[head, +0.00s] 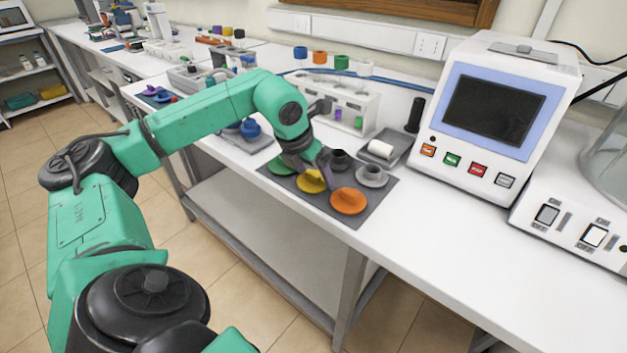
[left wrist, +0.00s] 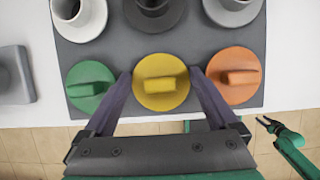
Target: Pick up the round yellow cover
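The round yellow cover (left wrist: 161,98) has a flat disc and a raised bar handle. It lies on the dark grey mat (left wrist: 120,48), between a green cover (left wrist: 90,86) and an orange cover (left wrist: 235,74). In the head view the yellow cover (head: 310,182) is partly hidden by my left gripper (head: 318,178). In the left wrist view my left gripper (left wrist: 160,72) is open, one finger on each side of the yellow disc, close to its edges. Whether they touch it is unclear. My right gripper (left wrist: 267,122) shows small at the right, apparently open and empty, away from the mat.
Grey and black cups (head: 372,175) stand behind the covers on the mat. A grey tray with a white roll (head: 381,149) and a screen device (head: 490,110) stand behind and right. The white table front (head: 420,235) is clear.

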